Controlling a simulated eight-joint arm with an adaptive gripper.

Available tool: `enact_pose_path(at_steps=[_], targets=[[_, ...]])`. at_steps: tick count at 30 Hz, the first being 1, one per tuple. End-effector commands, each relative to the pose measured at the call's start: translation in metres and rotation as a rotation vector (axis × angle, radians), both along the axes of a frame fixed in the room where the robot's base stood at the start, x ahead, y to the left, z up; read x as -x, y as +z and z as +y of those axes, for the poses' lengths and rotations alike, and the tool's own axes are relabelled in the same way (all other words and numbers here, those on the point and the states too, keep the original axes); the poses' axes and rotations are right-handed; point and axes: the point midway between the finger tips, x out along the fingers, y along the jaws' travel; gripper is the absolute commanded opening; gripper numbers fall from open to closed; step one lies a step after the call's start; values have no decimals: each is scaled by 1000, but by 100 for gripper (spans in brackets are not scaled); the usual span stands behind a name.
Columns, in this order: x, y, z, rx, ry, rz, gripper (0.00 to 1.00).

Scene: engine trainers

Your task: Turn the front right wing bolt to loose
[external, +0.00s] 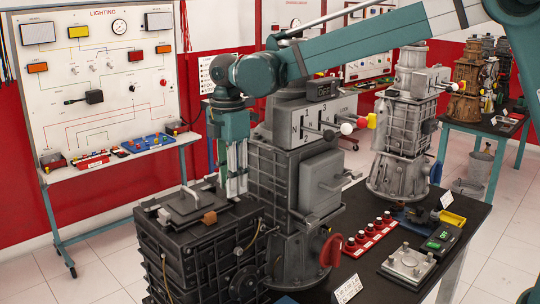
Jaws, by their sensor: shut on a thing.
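The dark ribbed gearbox-like case (195,255) stands at the front left, with a flat lid (184,206) and a bar handle on top. Light-coloured wing-bolt-like pieces show at the lid's left edge, and a brown block (209,217) sits at its near right corner. My gripper (236,191) points straight down at the right side of the case top. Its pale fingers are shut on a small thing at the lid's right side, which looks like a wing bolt. The fingers hide that piece, so its angle cannot be told.
A tall grey engine housing (293,160) with levers and a red knob (331,250) stands close right of my gripper. Red switches (370,232), a green-lit box (438,238) and a metal plate (408,262) lie on the dark bench. A lighting board (100,80) stands behind left.

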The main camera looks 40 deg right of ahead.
Motion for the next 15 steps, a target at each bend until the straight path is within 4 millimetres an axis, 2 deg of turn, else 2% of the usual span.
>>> enact_pose_path(at_steps=[4, 5, 8, 15], targets=[[0, 0, 0, 0, -1, -1, 14], [0, 0, 0, 0, -1, -1, 29], [0, 0, 0, 0, -1, -1, 41], [0, 0, 0, 0, -1, 0, 41]])
